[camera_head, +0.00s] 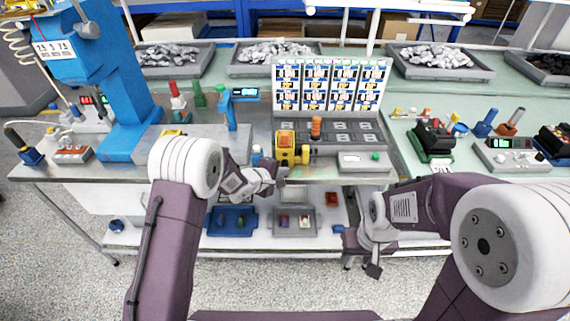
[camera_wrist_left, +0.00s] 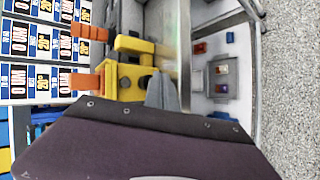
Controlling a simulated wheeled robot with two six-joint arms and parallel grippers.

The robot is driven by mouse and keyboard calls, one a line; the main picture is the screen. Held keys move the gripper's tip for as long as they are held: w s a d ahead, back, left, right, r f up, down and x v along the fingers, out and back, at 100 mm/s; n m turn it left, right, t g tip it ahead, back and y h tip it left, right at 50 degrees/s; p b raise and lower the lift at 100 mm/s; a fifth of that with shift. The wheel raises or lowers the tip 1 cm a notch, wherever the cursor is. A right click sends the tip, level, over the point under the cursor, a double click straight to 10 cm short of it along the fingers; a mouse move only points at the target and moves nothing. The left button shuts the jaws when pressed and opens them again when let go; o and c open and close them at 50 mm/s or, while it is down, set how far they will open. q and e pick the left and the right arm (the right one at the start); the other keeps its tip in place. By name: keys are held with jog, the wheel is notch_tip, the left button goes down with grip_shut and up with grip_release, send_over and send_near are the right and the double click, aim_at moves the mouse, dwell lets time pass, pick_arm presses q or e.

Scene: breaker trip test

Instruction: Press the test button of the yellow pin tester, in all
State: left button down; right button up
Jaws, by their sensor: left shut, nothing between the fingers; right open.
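The yellow pin tester (camera_head: 303,155) stands at the front edge of the bench, with an orange block on top and a dark round part on its face. It also shows in the left wrist view (camera_wrist_left: 130,72). My left gripper (camera_head: 280,174) is shut and empty, just in front of and below the tester. In the left wrist view its grey fingertips (camera_wrist_left: 162,92) overlap the tester's near side; I cannot tell whether they touch. I cannot make out the test button clearly. My right gripper (camera_head: 373,268) is open, low in front of the bench at the right.
A grey fixture with an orange handle (camera_head: 316,127) stands behind the tester, before a white board of printed cards (camera_head: 331,85). A blue press (camera_head: 126,110) stands left. Bins sit on the shelf below.

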pick_arm(q)
jog(key=shift+w+p, duration=0.55)
jog(key=shift+w, duration=0.05)
dwell(1.0)
jog(key=shift+s, duration=1)
jog(key=shift+s, duration=0.1)
jog(key=shift+s, duration=2.4)
